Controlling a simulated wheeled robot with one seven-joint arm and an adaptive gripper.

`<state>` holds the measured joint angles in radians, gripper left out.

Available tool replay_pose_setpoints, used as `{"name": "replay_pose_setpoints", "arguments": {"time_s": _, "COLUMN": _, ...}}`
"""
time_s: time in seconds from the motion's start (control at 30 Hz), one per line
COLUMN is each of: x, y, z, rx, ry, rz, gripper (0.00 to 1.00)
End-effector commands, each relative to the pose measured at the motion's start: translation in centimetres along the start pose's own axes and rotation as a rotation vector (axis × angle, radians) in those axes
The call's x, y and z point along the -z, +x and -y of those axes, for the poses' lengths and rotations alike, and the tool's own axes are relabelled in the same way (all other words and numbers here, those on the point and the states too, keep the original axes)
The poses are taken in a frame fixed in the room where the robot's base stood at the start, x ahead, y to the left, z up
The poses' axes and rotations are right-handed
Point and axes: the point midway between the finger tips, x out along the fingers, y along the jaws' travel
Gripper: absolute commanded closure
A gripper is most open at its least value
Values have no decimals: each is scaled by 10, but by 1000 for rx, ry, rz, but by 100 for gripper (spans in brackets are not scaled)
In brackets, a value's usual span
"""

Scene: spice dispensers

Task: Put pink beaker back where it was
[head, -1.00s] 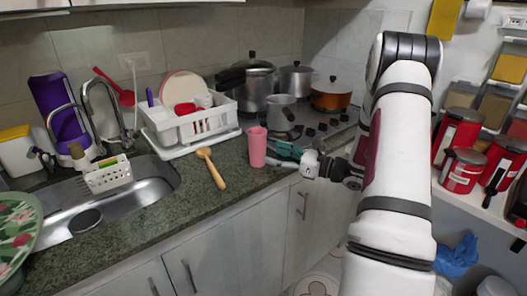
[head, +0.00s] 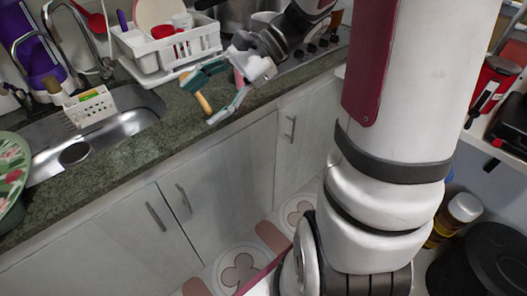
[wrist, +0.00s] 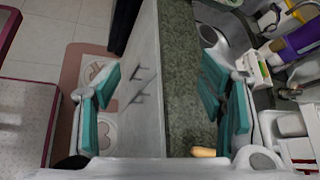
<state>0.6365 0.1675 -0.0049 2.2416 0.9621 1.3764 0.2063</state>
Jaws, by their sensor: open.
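The pink beaker (head: 239,78) stands on the granite counter near its front edge. Only a small strip of it shows in the head view, as my gripper hides the rest. My gripper (head: 199,103) is open and empty, its teal-padded fingers spread in front of and to the left of the beaker. In the wrist view my gripper (wrist: 156,85) has its fingers wide apart, with the cabinet front and counter edge between them. I cannot make out the beaker in that view.
A wooden spoon (head: 204,104) lies on the counter (head: 150,150) behind my fingers; its end shows in the wrist view (wrist: 203,152). A white dish rack (head: 150,55) stands behind. The sink (head: 110,140) is at left. Cabinets (head: 215,185) drop below the counter edge.

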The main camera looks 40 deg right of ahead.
Motion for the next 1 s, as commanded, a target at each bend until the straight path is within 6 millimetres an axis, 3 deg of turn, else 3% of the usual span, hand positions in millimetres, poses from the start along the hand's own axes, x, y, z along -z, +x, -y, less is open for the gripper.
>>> {"name": "replay_pose_setpoints", "arguments": {"time_s": 0.03, "x": -22, "y": 8, "z": -14, "rx": -80, "ry": -93, "rz": -36, "gripper": 36}}
{"name": "replay_pose_setpoints", "arguments": {"time_s": 0.2, "x": -64, "y": 18, "z": -69, "rx": -329, "ry": -396, "rz": -161, "gripper": 36}}
{"name": "replay_pose_setpoints", "arguments": {"time_s": 0.5, "x": -90, "y": -4, "z": -147, "rx": -685, "ry": -961, "rz": -399, "gripper": 36}}
{"name": "replay_pose_setpoints", "arguments": {"time_s": 0.73, "x": -88, "y": -29, "z": -169, "rx": -835, "ry": -1279, "rz": -547, "gripper": 36}}
{"name": "replay_pose_setpoints", "arguments": {"time_s": 1.0, "x": -86, "y": -37, "z": -172, "rx": -876, "ry": -1369, "rz": -595, "gripper": 36}}
